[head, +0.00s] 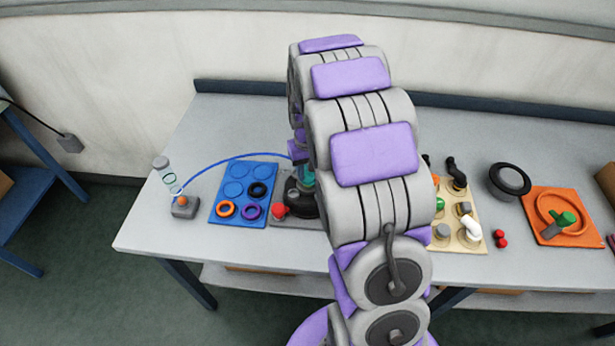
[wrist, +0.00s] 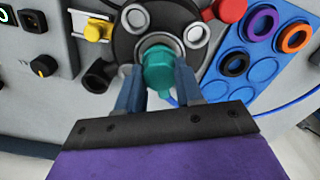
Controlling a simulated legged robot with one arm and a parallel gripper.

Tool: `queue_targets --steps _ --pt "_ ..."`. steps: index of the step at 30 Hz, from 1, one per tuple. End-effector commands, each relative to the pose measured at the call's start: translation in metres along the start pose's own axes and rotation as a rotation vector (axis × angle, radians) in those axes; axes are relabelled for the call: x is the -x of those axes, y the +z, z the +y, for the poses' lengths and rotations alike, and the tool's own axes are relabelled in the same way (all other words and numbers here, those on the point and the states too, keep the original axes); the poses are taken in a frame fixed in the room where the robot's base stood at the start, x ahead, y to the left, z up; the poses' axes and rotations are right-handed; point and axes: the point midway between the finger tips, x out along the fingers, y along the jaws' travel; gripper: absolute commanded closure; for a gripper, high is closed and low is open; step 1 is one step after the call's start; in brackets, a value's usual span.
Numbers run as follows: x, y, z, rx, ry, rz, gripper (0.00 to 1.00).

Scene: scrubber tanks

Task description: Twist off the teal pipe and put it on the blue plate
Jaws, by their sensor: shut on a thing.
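The teal pipe (wrist: 160,72) stands in the middle of the round black fixture (wrist: 205,48) in the wrist view. My gripper (wrist: 158,78) has a finger on each side of the pipe and is shut on it. The pipe's lower end is at the fixture's centre; I cannot tell if it is loose.
Right of my arm are a beige board (head: 452,236) with fittings, a black round part (head: 510,180) and an orange plate (head: 545,238).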

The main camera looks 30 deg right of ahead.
Motion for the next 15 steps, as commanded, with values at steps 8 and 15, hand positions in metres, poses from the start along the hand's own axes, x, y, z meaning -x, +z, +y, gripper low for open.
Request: queue_targets --steps 8,15 --pt "0.0056 -0.0002 0.0 0.0 0.0 0.001 1.0" --pt "0.0099 -0.0002 -0.0001 0.0 0.0 0.001 1.0"
